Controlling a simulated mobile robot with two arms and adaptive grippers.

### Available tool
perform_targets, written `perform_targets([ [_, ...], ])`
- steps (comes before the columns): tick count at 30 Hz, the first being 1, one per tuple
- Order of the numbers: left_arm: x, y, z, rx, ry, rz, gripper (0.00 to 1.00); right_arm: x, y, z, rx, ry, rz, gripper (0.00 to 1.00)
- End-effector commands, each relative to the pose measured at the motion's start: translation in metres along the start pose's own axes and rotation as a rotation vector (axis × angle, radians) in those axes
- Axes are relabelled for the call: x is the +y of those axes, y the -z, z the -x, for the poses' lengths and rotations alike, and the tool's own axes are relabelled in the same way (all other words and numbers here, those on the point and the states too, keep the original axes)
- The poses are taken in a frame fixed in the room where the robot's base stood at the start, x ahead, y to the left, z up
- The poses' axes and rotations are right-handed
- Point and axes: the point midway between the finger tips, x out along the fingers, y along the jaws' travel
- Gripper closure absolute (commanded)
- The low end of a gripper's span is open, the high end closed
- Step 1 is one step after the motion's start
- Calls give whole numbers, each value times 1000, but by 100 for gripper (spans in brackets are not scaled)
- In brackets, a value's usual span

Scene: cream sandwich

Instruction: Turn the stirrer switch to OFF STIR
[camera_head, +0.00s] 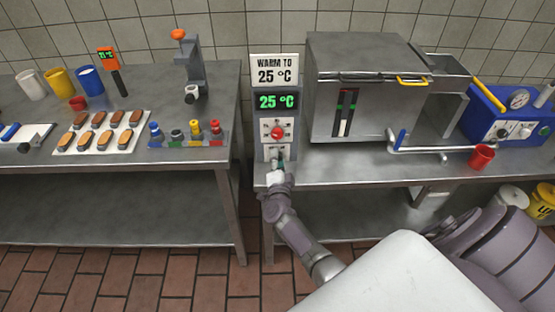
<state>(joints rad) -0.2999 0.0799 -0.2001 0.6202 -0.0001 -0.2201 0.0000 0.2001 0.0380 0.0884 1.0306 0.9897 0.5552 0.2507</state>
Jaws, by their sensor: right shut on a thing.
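A narrow grey control panel (289,128) stands at the left end of the right-hand table, with a red knob (277,133) on a white plate. Below the knob is the stirrer switch with its small white label plate (277,151); my gripper hides most of the switch, so its setting cannot be read. My right gripper (279,164) is at the panel's lower front, shut on the switch. My right arm reaches up to it from the lower right. My left gripper is not in view.
A green display (276,101) reads 25 °C under a sign (275,70) saying WARM TO 25 °C. A steel machine (365,110) stands close right of the panel. A red cup (481,157) and blue device (500,122) are further right. A gap separates the left table (200,155).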

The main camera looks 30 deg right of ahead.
Motion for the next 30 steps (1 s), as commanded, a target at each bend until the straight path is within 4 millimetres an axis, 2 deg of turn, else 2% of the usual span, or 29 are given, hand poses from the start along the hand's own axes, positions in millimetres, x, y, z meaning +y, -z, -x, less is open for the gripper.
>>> perform_targets([
  [5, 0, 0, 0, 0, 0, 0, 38, 2, -1, 1, -4, -3, 5, 98],
  [6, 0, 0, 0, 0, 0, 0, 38, 2, -1, 1, -3, -3, 5, 57],
  [9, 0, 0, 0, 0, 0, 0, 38, 2, -1, 1, -3, -3, 4, 40],
  [10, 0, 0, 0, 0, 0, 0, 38, 2, -1, 1, -3, -2, 3, 38],
  [21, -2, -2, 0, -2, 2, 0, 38, 2, -1, 6, -2, -2, 1, 38],
  [26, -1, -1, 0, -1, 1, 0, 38, 2, -1, 31, -2, -3, -1, 38],
  [30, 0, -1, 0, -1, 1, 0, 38, 3, -1, 62, -3, -5, -1, 38],
])
